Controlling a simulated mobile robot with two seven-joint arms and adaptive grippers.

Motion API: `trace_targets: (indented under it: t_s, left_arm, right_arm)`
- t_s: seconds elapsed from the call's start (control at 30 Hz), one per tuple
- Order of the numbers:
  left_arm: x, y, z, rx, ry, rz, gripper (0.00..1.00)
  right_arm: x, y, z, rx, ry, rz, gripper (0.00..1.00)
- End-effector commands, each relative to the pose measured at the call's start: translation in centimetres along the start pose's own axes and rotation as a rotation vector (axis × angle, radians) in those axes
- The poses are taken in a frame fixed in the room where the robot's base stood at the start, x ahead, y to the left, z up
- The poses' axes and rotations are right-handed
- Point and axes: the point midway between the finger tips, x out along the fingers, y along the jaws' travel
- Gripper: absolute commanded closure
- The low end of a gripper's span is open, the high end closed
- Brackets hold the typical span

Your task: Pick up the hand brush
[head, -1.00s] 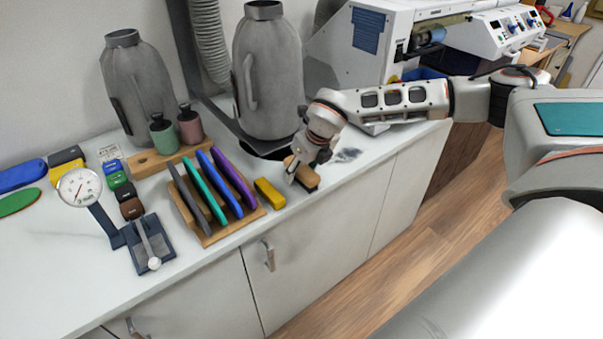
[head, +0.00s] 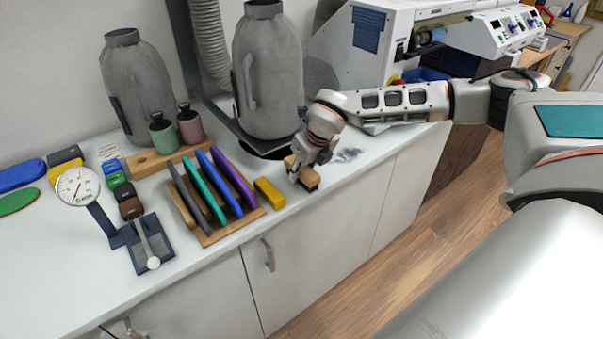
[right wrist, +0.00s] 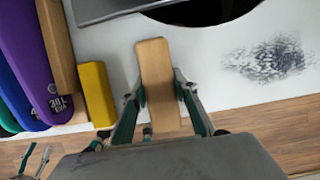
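The hand brush (head: 308,180) is a small light-wood block with a dark underside near the counter's front edge. It also shows in the right wrist view (right wrist: 156,72) as a plain wooden bar. My right gripper (head: 299,168) reaches down over it. In the right wrist view its two fingers (right wrist: 159,88) lie against the brush's long sides, one on each side. The head view does not clearly show a gap between brush and counter. My left gripper (right wrist: 32,160) shows small at the lower left of the right wrist view, its fingers apart and empty; the head view does not show it.
A yellow block (head: 269,193) lies just left of the brush, beside a wooden rack (head: 218,235) of coloured insoles. A large grey canister (head: 268,80) stands behind. A dark smudge (head: 347,155) marks the counter to the right, which is otherwise clear there.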

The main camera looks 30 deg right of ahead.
Motion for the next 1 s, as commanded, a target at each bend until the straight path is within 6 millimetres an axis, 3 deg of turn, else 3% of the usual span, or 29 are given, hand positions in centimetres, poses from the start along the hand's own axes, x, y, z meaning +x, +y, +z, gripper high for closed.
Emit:
trace_targets:
  t_s: [0.1, 0.57, 0.77, 1.0]
  left_arm:
    - [0.0, 0.0, 0.0, 0.000, 0.000, 0.000, 0.55]
    - [-0.3, -0.1, -0.5, 0.000, -0.001, 0.000, 0.55]
    - [-0.2, 0.0, -0.2, 0.000, -0.001, 0.000, 0.55]
    - [0.0, 0.0, 0.1, 0.000, -0.002, 0.000, 0.55]
  right_arm:
    - [0.0, 0.0, 0.0, 0.000, -0.001, 0.000, 0.99]
    - [-1.0, 0.0, 0.5, 0.000, -0.004, -0.001, 0.99]
    - [-4.4, 0.0, 2.0, 0.001, -0.005, 0.001, 0.99]
    - [-10.8, 0.0, 4.6, 0.001, -0.006, 0.001, 0.99]
